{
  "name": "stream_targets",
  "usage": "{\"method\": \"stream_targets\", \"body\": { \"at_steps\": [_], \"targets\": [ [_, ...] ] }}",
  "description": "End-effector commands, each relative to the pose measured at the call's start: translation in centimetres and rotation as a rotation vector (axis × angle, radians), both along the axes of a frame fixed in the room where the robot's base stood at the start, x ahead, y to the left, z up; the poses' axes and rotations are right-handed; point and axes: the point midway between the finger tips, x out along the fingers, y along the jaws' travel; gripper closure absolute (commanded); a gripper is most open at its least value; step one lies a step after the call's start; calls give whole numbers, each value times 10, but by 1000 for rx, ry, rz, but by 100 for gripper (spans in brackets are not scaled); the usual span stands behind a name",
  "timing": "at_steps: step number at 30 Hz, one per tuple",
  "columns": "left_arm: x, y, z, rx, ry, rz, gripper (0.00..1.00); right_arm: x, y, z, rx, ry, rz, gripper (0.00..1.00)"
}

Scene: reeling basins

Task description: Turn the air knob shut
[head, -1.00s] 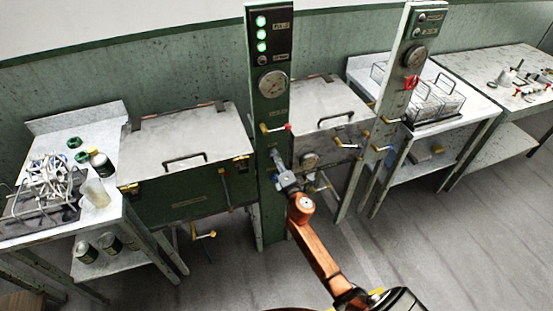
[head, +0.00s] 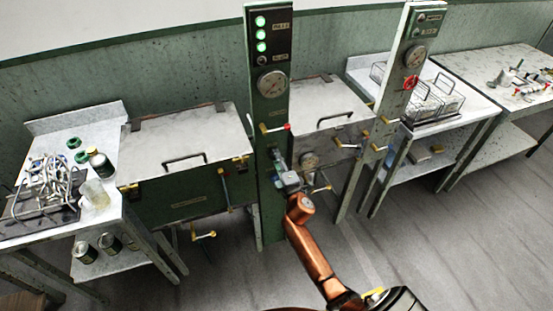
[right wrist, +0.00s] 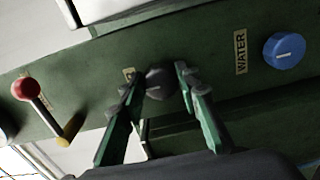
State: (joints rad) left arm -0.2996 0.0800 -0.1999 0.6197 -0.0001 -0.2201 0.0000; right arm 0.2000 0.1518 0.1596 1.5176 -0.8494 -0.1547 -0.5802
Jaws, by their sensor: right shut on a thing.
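The dark round air knob (right wrist: 158,84) sits on the green post in the right wrist view, with a pale line on its face. A small label beside it is mostly hidden by a finger. My right gripper (right wrist: 155,82) has a finger on each side of the knob and is shut on it. In the head view my right gripper (head: 278,160) is against the front of the green post (head: 270,105), and it hides the knob there. My left gripper is not in view.
A blue knob (right wrist: 284,50) by a WATER label is to the right in the wrist view. A red-tipped lever (right wrist: 26,88) is at left; in the head view it is above my gripper. Lidded basins (head: 185,140) flank the post.

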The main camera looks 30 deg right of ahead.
Motion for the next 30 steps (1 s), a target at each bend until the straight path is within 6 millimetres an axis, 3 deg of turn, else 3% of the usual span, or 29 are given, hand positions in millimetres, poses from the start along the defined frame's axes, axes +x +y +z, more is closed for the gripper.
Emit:
{"method": "stream_targets", "body": {
  "at_steps": [5,6,12,23,30],
  "targets": [
    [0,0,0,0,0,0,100,-1,-1,-2,3,2,-2,94],
    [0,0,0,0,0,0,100,0,-1,-2,3,2,-2,68],
    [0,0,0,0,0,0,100,0,0,-1,1,2,-1,54],
    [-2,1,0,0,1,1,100,-5,1,0,0,1,-1,53],
    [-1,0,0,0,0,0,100,-44,10,-2,1,3,-1,53]
  ]
}}
